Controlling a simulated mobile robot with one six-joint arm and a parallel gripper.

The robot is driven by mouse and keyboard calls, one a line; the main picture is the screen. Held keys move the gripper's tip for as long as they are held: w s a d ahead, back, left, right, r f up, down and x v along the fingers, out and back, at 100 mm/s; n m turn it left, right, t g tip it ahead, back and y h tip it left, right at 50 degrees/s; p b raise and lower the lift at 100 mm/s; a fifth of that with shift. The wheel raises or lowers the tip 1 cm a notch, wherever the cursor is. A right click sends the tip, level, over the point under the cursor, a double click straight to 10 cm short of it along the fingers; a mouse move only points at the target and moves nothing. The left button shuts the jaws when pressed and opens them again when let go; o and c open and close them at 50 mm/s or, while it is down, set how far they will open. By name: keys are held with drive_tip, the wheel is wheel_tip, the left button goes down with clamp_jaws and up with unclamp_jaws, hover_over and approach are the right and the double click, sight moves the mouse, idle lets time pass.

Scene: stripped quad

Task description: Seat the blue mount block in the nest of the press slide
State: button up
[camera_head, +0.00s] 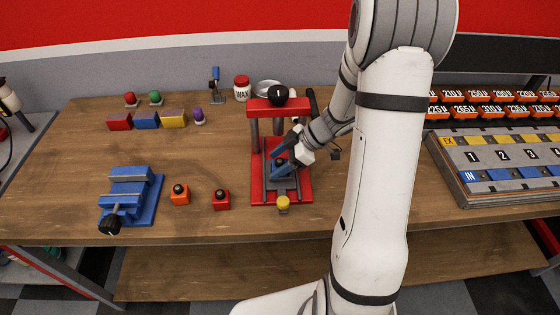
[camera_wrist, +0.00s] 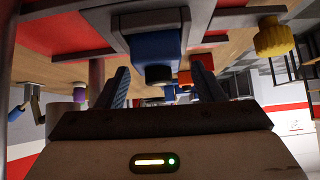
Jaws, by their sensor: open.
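The red press (camera_head: 278,106) stands in the middle of the bench, with its grey slide (camera_head: 284,187) on the red base, also in the wrist view (camera_wrist: 120,20). The blue mount block (camera_head: 280,171), topped by a black knob, is at the slide's nest. In the wrist view the blue block (camera_wrist: 155,45) meets the grey slide; I cannot tell whether it is fully down. My gripper (camera_head: 283,160) is open at the block. In the wrist view its blue fingers (camera_wrist: 160,72) are apart, one either side of the black knob, with gaps visible.
The yellow knob (camera_head: 283,204) is at the slide's front. Left are a blue vise (camera_head: 130,190), orange block (camera_head: 180,196) and red block (camera_head: 221,201). Behind stand a wax jar (camera_head: 242,88) and bowl (camera_head: 267,87). A numbered tray (camera_head: 500,158) lies right. The bench's left middle is clear.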

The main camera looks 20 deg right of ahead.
drive_tip(key=v, duration=1.2)
drive_tip(key=shift+s, duration=0.1)
